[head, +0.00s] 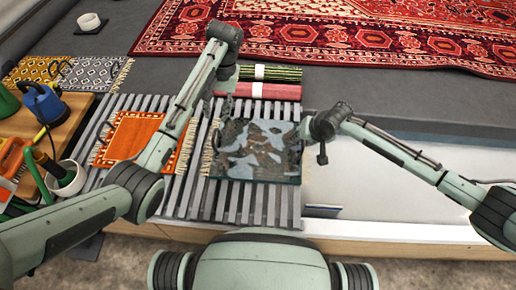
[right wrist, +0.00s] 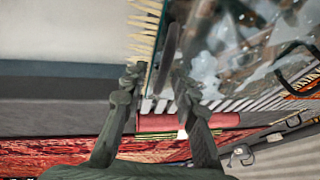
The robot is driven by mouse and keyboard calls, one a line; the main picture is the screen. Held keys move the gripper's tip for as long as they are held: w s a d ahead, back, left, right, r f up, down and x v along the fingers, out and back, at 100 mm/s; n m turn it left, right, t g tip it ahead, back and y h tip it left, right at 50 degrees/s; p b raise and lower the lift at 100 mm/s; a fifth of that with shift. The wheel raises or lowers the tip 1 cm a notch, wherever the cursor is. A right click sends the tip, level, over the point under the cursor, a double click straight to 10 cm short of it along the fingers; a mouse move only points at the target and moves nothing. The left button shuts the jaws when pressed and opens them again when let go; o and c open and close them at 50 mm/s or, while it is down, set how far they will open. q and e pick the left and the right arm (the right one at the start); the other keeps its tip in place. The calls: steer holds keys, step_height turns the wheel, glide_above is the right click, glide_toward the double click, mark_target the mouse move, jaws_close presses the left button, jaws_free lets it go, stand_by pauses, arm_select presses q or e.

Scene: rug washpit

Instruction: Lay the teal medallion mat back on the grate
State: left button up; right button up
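The teal medallion mat (head: 255,160), dark with pale blue blotches and a wet sheen, lies flat over the right part of the slatted grate (head: 230,205). Pale fringe shows along its left side. In the right wrist view the mat's glossy surface (right wrist: 235,50) fills the upper right, with a dark handle loop (right wrist: 296,66) on it. My right gripper (right wrist: 157,82) is at the mat's right edge, its fingers apart, with a dark strip between or just beyond them. My left gripper (head: 222,108) hangs over the mat's far left corner; its fingers are too small to read.
An orange mat (head: 130,138) with fringe lies on the grate's left part. Red and green rolls (head: 268,91) lie behind the grate. A pale basin (head: 370,180) is at right. A wooden bench (head: 62,128) with a blue pump and tools stands left. A large red rug (head: 330,40) lies behind.

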steer(key=v, duration=1.2)
steer(key=shift+f, duration=0.1)
